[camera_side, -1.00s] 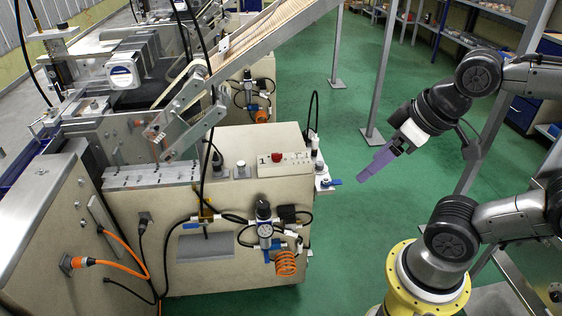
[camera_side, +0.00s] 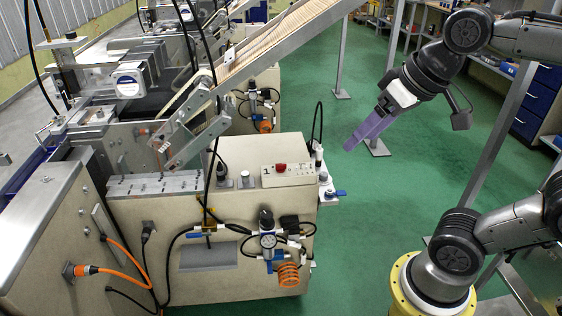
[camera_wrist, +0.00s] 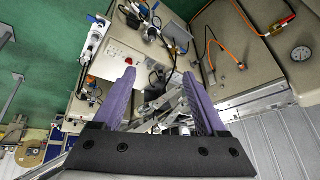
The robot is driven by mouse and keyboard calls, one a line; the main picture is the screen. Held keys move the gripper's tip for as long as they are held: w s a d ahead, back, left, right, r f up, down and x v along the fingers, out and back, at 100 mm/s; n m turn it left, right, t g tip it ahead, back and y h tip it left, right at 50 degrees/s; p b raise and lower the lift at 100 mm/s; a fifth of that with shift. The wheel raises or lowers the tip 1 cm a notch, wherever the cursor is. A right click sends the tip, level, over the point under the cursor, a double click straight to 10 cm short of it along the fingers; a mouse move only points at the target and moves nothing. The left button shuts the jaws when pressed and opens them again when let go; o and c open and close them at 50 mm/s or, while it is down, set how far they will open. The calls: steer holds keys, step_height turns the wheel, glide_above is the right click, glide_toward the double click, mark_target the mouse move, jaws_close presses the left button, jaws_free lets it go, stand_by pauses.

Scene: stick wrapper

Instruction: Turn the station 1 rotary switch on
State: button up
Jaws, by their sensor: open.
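The station 1 control panel (camera_side: 290,175) is a pale box marked "1" with a red button (camera_side: 281,167), on top of the beige machine cabinet near its right end. The panel (camera_wrist: 124,53) also shows in the wrist view, beyond my left finger. The rotary switch is too small to make out, so I cannot tell its position. My gripper (camera_side: 348,147) has purple fingers, open and empty. It is in the air above and to the right of the panel, apart from it. In the wrist view, my gripper (camera_wrist: 160,75) has a wide gap between the fingers.
A pressure regulator with gauge (camera_side: 268,238) and hoses is on the cabinet's front. A blue-handled valve (camera_side: 335,193) juts out at its right edge. A sloping conveyor (camera_side: 265,55) rises behind the panel. Green floor (camera_side: 365,215) lies open to the right.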

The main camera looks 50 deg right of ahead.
steer(key=w+d+r+m, duration=0.1)
steer(key=w+r, duration=0.2)
steer(key=w, duration=0.3)
steer(key=m+g, duration=0.6)
glide_above(281, 164)
step_height(281, 164, down, 19)
step_height(281, 164, down, 14)
steer(key=shift+r, duration=0.15)
jaws_close()
